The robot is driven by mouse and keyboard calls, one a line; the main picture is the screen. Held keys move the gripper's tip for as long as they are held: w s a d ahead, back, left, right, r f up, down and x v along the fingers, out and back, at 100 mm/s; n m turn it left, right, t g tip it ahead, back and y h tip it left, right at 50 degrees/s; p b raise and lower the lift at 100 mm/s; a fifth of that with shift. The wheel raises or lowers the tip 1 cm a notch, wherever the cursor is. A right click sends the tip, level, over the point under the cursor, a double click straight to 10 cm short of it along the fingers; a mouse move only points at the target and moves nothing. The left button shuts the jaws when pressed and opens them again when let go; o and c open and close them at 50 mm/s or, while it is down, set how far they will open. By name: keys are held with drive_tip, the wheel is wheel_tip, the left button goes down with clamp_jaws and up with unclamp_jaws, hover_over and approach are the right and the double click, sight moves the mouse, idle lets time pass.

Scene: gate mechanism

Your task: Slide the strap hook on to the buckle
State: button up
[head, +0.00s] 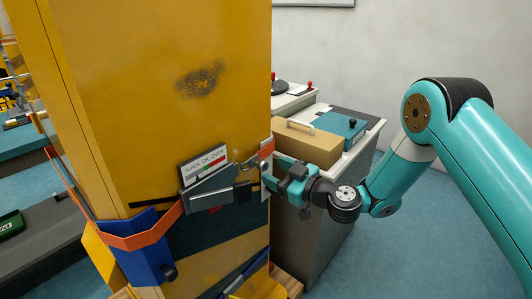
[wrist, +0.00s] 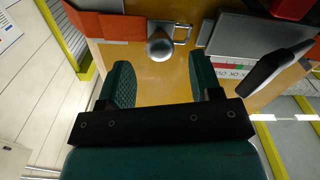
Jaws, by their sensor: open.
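The orange strap (head: 267,149) goes round the yellow post and ends at its right edge in the head view. In the wrist view the strap (wrist: 118,28) comes in from the left to a metal end with a round knob (wrist: 160,46) and a wire hook (wrist: 183,32). The grey buckle (wrist: 250,38) is right of the hook; contact between them is unclear. In the head view the buckle (head: 212,192) is on the post's front. My gripper (wrist: 160,62) is open, its fingers on either side of the knob and apart from it. It also shows in the head view (head: 268,172).
The yellow post (head: 150,90) fills the middle of the head view, with a label plate (head: 203,165) above the buckle. A black lever handle (wrist: 277,68) sticks out near my right finger. A counter with a tan box (head: 305,142) stands behind my gripper.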

sight(267, 168)
drive_tip(key=shift+p+x, duration=0.45)
drive_tip(key=shift+x, duration=1.6)
drive_tip(key=shift+f, duration=0.1)
